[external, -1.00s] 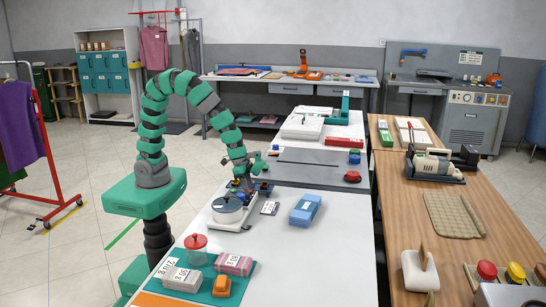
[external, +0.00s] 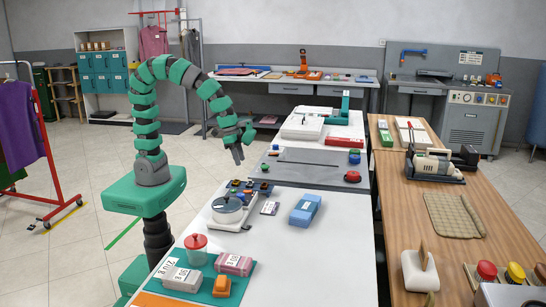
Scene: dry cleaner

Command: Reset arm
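My arm, green and grey, rises from its green base at the left and arches over to the right. My gripper (external: 237,153) hangs in the air above the left edge of the white table (external: 330,250), pointing down. It is small and dark in this view, and I cannot tell whether its fingers are apart. I see nothing clearly held in it. Below it, on the table, stand a dark tray (external: 240,185) with small coloured pieces and a round grey-lidded device (external: 229,209) on a white base. The gripper is clear of both.
On the table are a blue box (external: 305,210), a small labelled card (external: 270,208), a red-lidded jar (external: 195,248) and weights on a teal mat (external: 240,290). A grey board (external: 315,163) lies farther back. A wooden table (external: 490,225) stands right. Air around the gripper looks free.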

